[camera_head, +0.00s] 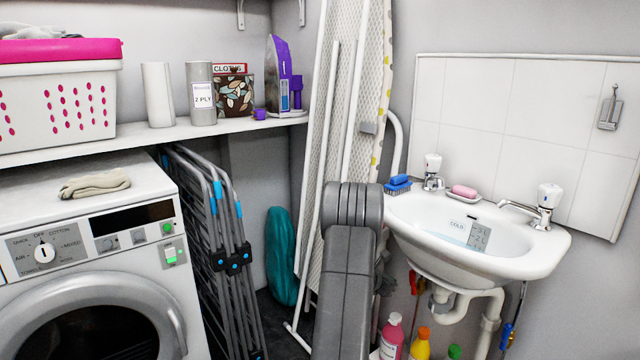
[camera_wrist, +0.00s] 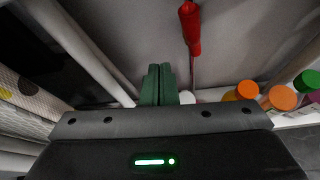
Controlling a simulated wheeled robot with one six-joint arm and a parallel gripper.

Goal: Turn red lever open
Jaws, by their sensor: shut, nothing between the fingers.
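The red lever (camera_head: 413,282) hangs under the left side of the sink in the head view. In the wrist view the red lever (camera_wrist: 190,30) is a long red handle at the top centre, with a thin rod running down from it. My gripper (camera_wrist: 158,70) shows in the wrist view as two green fingers pressed together, empty. The fingertips are to the left of and below the red handle in the picture, with a visible gap. In the head view my arm hides most of the gripper.
A white sink (camera_head: 470,235) and its white drain pipe (camera_head: 455,310) are right of my arm. Bottles, pink (camera_head: 391,335) and orange (camera_head: 420,343), stand below. A blue lever (camera_head: 508,335) hangs further right. An ironing board (camera_head: 345,130) leans behind my arm.

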